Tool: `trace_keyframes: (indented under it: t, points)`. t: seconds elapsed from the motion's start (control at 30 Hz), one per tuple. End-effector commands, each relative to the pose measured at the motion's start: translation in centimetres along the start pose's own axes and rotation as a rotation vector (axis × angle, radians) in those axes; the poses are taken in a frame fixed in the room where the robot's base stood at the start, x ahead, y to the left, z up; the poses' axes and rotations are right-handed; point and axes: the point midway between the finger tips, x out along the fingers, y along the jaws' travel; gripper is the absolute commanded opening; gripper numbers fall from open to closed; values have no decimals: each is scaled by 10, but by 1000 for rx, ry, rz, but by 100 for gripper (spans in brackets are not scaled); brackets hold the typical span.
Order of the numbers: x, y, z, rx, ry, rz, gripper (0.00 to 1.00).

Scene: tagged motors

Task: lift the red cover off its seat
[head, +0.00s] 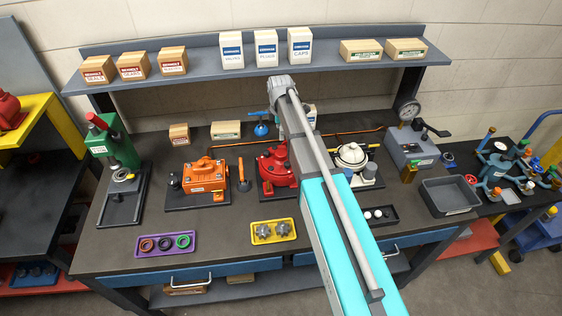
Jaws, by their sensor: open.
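The red cover (273,165) is a domed red housing on a dark base plate (268,200) near the middle of the workbench. It looks seated, and its right side is hidden behind my arm. My teal and grey arm reaches up from the bottom of the head view and crosses just right of the red cover. The arm's grey far joint shows above and behind the cover. My gripper's fingers cannot be made out; the arm hides that area.
An orange housing (205,174) stands left of the red one, with an orange-handled tool (241,174) between them. A white domed unit (351,157) stands to the right. A yellow tray (273,231) lies in front. A shelf (195,75) with boxes spans the back.

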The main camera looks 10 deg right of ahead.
Motion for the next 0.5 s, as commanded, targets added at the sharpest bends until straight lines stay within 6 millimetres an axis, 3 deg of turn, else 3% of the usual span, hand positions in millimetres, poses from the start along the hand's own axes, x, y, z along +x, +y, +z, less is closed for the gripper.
trace_keyframes:
  t: [0.5]
  points:
    - [44, 0, 0, 1, 0, 0, 84]
